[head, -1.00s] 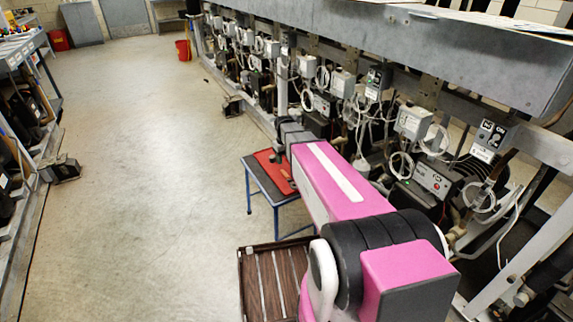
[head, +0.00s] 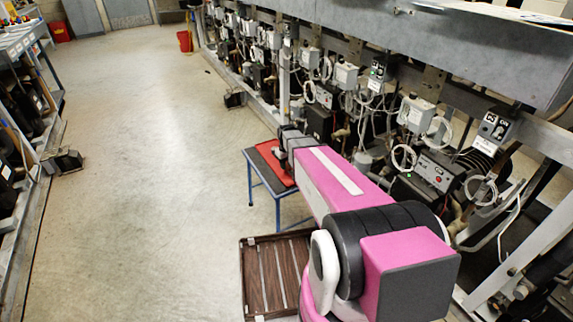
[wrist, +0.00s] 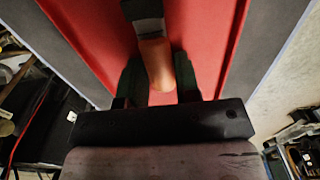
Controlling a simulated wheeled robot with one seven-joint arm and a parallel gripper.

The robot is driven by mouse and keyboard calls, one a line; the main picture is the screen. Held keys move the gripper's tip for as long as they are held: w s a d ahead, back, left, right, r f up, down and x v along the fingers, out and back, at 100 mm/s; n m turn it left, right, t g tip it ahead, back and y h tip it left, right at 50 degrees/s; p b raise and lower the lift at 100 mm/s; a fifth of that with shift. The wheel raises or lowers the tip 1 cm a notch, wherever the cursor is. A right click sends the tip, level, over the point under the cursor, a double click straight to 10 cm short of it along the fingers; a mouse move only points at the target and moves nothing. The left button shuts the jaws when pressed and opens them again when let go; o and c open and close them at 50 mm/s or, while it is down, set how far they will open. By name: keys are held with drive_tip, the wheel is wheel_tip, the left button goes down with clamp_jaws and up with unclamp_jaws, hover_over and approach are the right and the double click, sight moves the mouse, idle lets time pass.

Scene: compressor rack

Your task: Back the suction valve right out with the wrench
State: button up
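My gripper (wrist: 159,82) points down over a red mat (wrist: 100,30) in the wrist view. An orange handle (wrist: 154,58) with a dark grey block-like end (wrist: 146,20) lies between its two dark fingers; it may be the wrench. The fingers stand close on both sides of the handle, and I cannot tell whether they press on it. In the head view the gripper end (head: 287,142) is over the small blue-legged table (head: 262,172), and my arm hides the handle. I cannot make out the suction valve for certain.
The compressor rack (head: 430,180) runs along the right, with grey boxes, cables and pipes. A brown slatted tray (head: 250,285) sits low in front, near my arm. Open floor (head: 150,180) lies to the left, with a shelf (head: 25,100) at the far left.

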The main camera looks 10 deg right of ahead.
clamp_jaws()
drive_tip(key=shift+r, duration=3.5)
